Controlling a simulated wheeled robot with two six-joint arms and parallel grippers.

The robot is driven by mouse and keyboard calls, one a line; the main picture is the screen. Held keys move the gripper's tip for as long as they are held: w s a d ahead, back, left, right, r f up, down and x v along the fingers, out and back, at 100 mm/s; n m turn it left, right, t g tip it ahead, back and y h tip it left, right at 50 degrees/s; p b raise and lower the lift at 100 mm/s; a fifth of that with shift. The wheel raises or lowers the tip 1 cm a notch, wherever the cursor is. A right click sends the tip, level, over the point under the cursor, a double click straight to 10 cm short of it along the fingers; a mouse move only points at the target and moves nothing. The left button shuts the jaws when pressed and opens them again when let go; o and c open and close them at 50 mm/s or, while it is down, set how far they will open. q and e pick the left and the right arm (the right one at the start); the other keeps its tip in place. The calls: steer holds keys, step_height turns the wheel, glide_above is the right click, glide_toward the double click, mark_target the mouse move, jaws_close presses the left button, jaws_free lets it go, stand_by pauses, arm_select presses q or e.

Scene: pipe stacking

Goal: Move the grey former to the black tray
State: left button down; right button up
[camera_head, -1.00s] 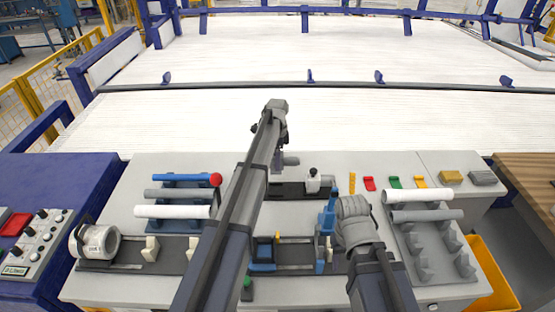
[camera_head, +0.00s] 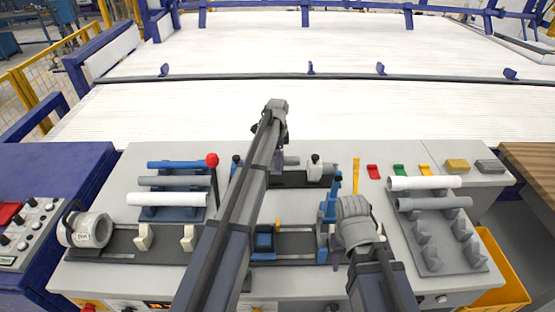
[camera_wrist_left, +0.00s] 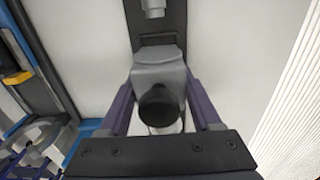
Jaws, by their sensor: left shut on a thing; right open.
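In the left wrist view, my left gripper (camera_wrist_left: 160,92) is shut on the grey former (camera_wrist_left: 158,68), its two purple fingers on either side. The former has a dark round end towards the camera. The black tray (camera_wrist_left: 155,36) runs behind it, with a grey cylindrical part on it at the top edge. In the head view, my left arm hides most of this grip. The black tray (camera_head: 288,180) shows to the right of that arm. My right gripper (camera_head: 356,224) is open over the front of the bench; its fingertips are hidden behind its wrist.
A pale fitting with a dark knob (camera_head: 315,168) stands on the tray's right part. A blue fixture (camera_head: 263,240) and a blue upright (camera_head: 329,205) stand nearby. Racks hold a white pipe (camera_head: 424,183) on the right and a blue pipe (camera_head: 178,165) on the left.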

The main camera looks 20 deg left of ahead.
arm_select(q)
steer(key=shift+f+b, duration=1.85)
steer(key=shift+f, duration=0.25)
arm_select(e)
steer(key=shift+f, duration=2.15)
arm_select(q)
jaws_free()
steer(key=shift+r, duration=0.1)
arm_select(e)
steer(key=shift+r, duration=0.15)
arm_select(q)
step_height(320, 180, up, 8)
steer(key=p, duration=0.8)
arm_select(e)
step_height(320, 180, up, 8)
steer(key=shift+f, duration=0.2)
